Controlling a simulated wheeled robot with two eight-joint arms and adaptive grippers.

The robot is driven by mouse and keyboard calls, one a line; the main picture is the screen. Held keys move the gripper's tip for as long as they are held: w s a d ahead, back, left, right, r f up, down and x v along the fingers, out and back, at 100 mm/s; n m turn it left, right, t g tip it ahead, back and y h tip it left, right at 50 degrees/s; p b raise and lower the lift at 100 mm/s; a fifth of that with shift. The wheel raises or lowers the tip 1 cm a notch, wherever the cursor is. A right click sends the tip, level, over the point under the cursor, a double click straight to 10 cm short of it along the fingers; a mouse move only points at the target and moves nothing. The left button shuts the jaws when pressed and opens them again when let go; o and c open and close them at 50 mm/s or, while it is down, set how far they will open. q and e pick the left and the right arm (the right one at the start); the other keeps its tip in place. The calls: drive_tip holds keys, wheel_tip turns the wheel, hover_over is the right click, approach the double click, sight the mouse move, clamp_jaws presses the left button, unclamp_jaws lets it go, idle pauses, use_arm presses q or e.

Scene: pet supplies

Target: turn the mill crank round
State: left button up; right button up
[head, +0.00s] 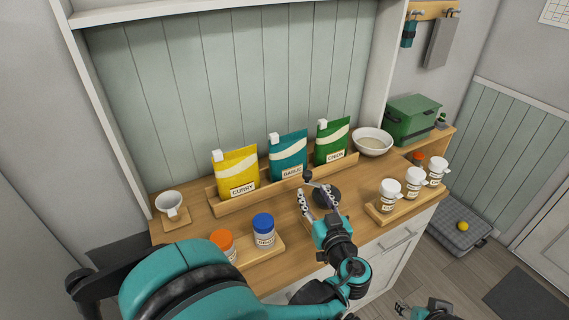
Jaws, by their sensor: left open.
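The mill (327,196) is a dark round body on the counter, partly hidden behind my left gripper. A dark knob (308,175), which looks like the end of its crank, shows just beyond the fingertips. My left gripper (315,191) is open over the mill, its two fingers pointing away towards the knob. I cannot tell whether they touch the knob or the mill. My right gripper (402,308) is only partly in view at the bottom edge, away from the counter, and its jaw state is unclear.
Curry (236,173), garlic (288,156) and onion (331,142) pouches stand in a wooden rack behind the mill. Orange-lidded (222,241) and blue-lidded (263,230) jars stand left. Three white jars (414,183) stand right. A bowl (372,142) and cup (169,203) are further out.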

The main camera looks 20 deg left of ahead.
sight(309, 179)
use_arm(q)
drive_tip(key=shift+w+d+r, duration=0.2)
drive_tip(key=shift+w+r, duration=0.05)
drive_tip(key=shift+w+a, duration=0.15)
drive_tip(key=shift+w, duration=0.05)
drive_tip(key=b+x, duration=0.1)
drive_tip(key=x, duration=0.5)
drive_tip(key=shift+w+a+r, duration=0.1)
drive_tip(key=shift+r, duration=0.05)
drive_tip(key=shift+w+a+r+b, duration=0.1)
drive_tip(key=shift+w+a+b, duration=0.2)
drive_tip(key=shift+w, duration=0.15)
drive_tip(key=shift+c, duration=0.2)
clamp_jaws()
